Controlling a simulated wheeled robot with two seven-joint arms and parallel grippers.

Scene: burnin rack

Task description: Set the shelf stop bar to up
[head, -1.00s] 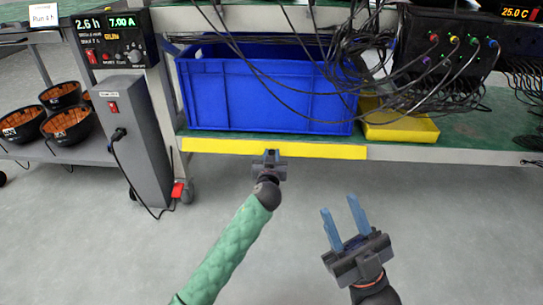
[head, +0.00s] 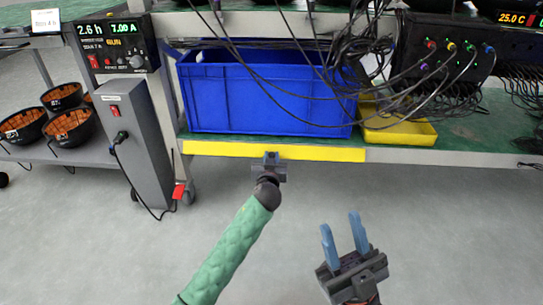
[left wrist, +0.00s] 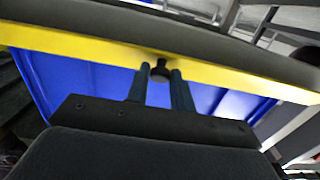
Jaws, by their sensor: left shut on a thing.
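The yellow shelf stop bar (head: 220,149) runs along the front edge of the lower shelf, in front of the blue bin. In the left wrist view the bar (left wrist: 90,48) crosses the picture, with a small dark knob (left wrist: 160,70) at its middle. My left gripper (head: 271,157) is at the bar's middle, and in the left wrist view its fingers (left wrist: 160,80) are shut around the knob. In the head view the fingertips are mostly hidden. My right gripper (head: 343,234) is open and empty, above the floor in front of the shelf.
A blue bin (head: 260,95) stands on the shelf behind the bar. A yellow tray (head: 400,128) is to its right. Dark cables (head: 335,60) hang from above across the bin. A grey power unit (head: 137,140) stands at the left. The floor in front is clear.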

